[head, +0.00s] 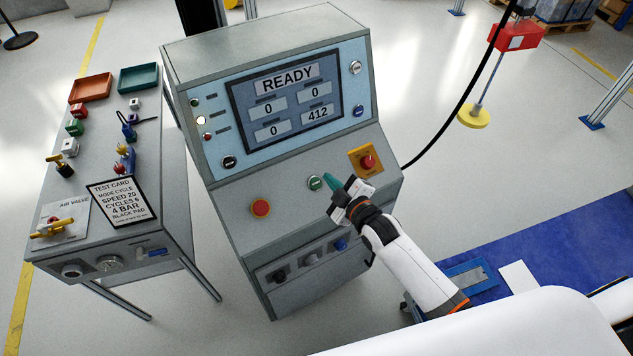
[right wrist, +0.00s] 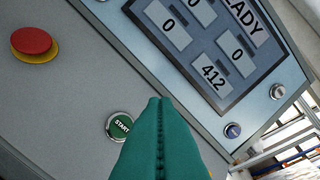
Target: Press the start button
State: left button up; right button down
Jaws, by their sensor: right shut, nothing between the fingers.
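The start button (head: 316,183) is a round green button with a light ring on the sloped front panel of the grey console (head: 230,200). In the right wrist view the start button (right wrist: 121,125) reads START and shows just left of my fingertips. My right gripper (head: 331,181), with teal fingers, is shut and empty, close to the right of the button. In the right wrist view the shut fingers (right wrist: 160,105) cover part of the panel. Whether the tips touch the panel I cannot tell. My left gripper is not in view.
The console screen (head: 287,97) reads READY, with 412 in one box. A red button (head: 261,208) on a yellow ring sits left of the start button. A red knob on a yellow plate (head: 353,152) sits to its upper right. A side table (head: 95,180) with a test card (head: 121,203) stands left.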

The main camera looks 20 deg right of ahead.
aim_at(314, 179)
jog(key=w+f+b, duration=0.1)
jog(key=f+b, duration=0.1)
jog(key=w+f+b, duration=0.1)
jog(key=f+b, duration=0.1)
jog(key=b, duration=0.1)
jog(key=w+a+f+b, duration=0.1)
jog(key=f+b, duration=0.1)
jog(key=shift+w+f, duration=0.15)
jog(key=shift+w, duration=0.15)
jog(key=shift+w+a+f+b, duration=0.1)
jog(key=shift+w+f+b, duration=0.45)
jog(key=shift+b, duration=0.25)
dwell(1.1)
jog(key=shift+w+f+b, duration=0.2)
jog(key=shift+f+b, duration=0.1)
jog(key=shift+f, duration=0.05)
jog(key=shift+w+a+f+b, duration=0.1)
jog(key=shift+w+f+b, duration=0.05)
jog(key=shift+f+b, duration=0.2)
dwell(0.6)
jog(key=shift+s+r+p, duration=0.45)
jog(key=shift+r+p, duration=0.25)
jog(key=shift+p, duration=0.3)
